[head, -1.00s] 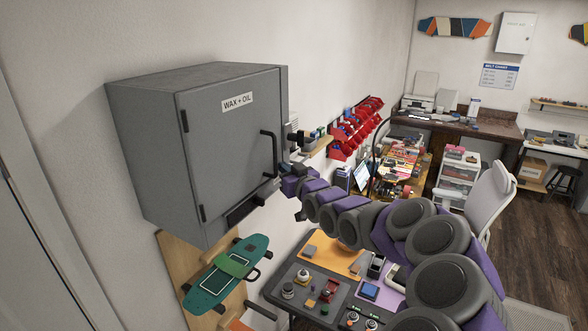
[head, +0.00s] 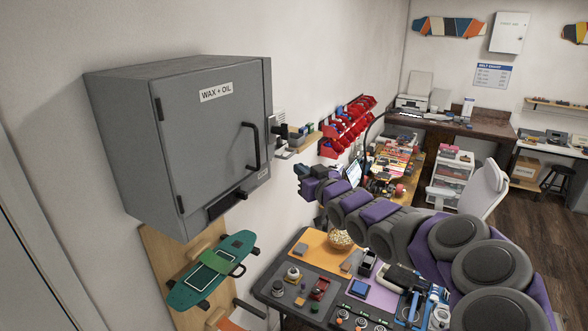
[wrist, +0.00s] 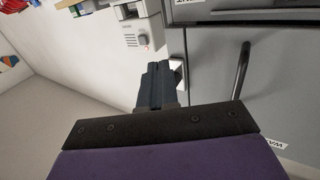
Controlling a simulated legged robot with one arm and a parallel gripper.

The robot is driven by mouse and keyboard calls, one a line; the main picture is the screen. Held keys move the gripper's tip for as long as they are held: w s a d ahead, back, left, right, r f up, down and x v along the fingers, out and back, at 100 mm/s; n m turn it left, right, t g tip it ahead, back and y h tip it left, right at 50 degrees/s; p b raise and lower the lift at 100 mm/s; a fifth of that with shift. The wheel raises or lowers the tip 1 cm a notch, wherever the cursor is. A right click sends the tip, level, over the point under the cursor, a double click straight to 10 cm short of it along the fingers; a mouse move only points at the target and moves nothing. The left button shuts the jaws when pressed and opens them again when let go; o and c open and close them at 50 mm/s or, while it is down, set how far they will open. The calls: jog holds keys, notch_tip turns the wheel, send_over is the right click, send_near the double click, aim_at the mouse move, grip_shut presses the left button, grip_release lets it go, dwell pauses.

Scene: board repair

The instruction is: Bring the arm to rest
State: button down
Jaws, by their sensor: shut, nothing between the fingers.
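My gripper (head: 300,170) is at the end of my raised arm, to the right of the grey cabinet and apart from its door handle in the head view. In the wrist view my gripper (wrist: 155,70) shows its dark fingers together, with nothing between them. The grey wall cabinet (head: 215,130), labelled WAX + OIL, has its door closed. Its dark handle (head: 251,146) also shows in the wrist view (wrist: 241,70), right of the fingers.
A workbench (head: 262,288) with small parts and tools lies below my arm. A teal skateboard (head: 212,270) hangs on a wooden panel under the cabinet. Red bins (head: 346,127) and a small shelf (head: 305,141) are on the wall beyond. A white chair (head: 487,190) stands at the right.

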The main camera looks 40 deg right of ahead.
jog(key=shift+s+d, duration=0.95)
jog(key=shift+s, duration=1)
jog(key=s+a+f+n+g+y+b, duration=0.1)
jog(key=s+a+f+g+b, duration=0.2)
jog(key=a+f+g+b, duration=1.35)
jog(key=s+a+f+g+b, duration=0.1)
jog(key=s+a+f+b, duration=0.1)
jog(key=s+a+f, duration=0.5)
jog(key=s+a+f+g+y+b, duration=0.1)
jog(key=s+a+f+b, duration=0.2)
jog(key=s+a+f, duration=0.4)
jog(key=s+a+f+g+b, duration=0.1)
jog(key=s+a+f+b, duration=0.2)
jog(key=s, duration=1.4)
jog(key=a+f, duration=0.3)
jog(key=f, duration=0.4)
jog(key=shift+a+f+n+y, duration=0.15)
jog(key=shift+a+n+y, duration=0.15)
jog(key=shift+a+n, duration=0.1)
